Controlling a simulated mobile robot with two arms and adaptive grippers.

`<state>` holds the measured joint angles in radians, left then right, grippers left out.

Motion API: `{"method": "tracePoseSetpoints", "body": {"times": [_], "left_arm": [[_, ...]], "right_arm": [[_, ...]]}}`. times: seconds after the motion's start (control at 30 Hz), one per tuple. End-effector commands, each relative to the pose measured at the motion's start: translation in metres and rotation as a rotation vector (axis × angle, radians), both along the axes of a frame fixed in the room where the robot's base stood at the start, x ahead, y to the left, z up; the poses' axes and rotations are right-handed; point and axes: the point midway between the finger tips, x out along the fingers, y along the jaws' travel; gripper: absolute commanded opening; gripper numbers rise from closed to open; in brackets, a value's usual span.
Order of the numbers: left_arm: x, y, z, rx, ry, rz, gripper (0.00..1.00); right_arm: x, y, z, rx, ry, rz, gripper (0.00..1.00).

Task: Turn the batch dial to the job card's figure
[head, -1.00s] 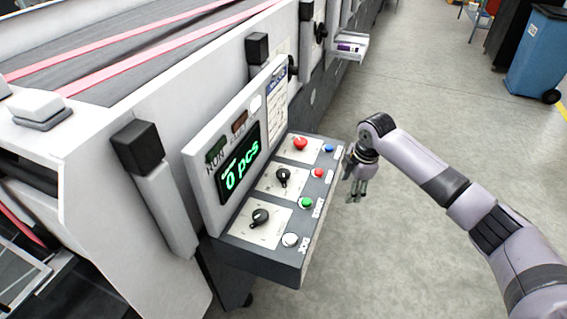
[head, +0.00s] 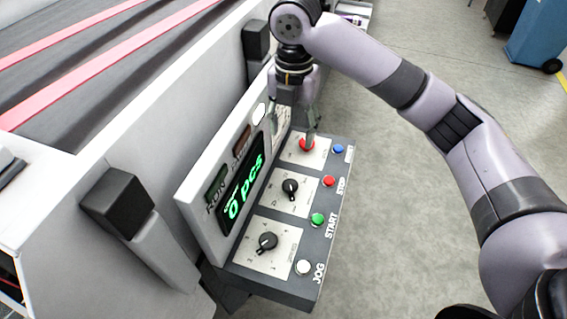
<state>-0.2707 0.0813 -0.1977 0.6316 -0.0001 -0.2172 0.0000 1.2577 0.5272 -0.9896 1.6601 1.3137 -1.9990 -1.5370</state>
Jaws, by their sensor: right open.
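The control panel (head: 240,268) has two black dials on pale plates, an upper dial (head: 290,188) and a lower dial (head: 267,241). Their labels are too small to read, so I cannot tell which is the batch dial. The green display (head: 241,187) reads 0 pcs. The job card (head: 284,127) on the upright board is mostly hidden behind my right gripper (head: 292,130). That gripper is open and points down over the far end of the panel, beyond both dials. One finger overlaps the red mushroom button in the picture; I cannot tell whether they touch. My left gripper is not in view.
The red mushroom button (head: 306,148) sits at the panel's far end. Along the right edge are blue (head: 338,149), red STOP (head: 328,181), green START (head: 317,219) and white JOG (head: 303,267) buttons. The space above both dials is clear.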

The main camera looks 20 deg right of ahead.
Motion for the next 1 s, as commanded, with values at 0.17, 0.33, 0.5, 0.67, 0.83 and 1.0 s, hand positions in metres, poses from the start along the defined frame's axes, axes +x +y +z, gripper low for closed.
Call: {"method": "tracePoseSetpoints", "body": {"times": [0.17, 0.33, 0.5, 0.67, 0.83, 1.0], "left_arm": [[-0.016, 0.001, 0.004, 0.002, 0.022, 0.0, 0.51], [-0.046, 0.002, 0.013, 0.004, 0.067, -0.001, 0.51], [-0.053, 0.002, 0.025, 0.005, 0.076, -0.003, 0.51], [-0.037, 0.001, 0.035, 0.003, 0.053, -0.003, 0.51], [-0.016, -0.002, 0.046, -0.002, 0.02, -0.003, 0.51], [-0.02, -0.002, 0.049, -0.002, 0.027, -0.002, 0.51]], "right_arm": [[-0.002, 0.005, -0.012, -0.001, 0.006, 0.017, 0.55], [-0.003, 0.004, -0.043, -0.001, 0.008, 0.013, 0.55], [-0.004, 0.005, -0.08, 0.0, 0.007, 0.014, 0.55], [-0.004, 0.004, -0.115, 0.0, 0.006, 0.014, 0.55], [-0.004, 0.004, -0.146, 0.0, 0.005, 0.013, 0.55], [-0.003, 0.005, -0.166, 0.001, 0.003, 0.013, 0.55]]}}
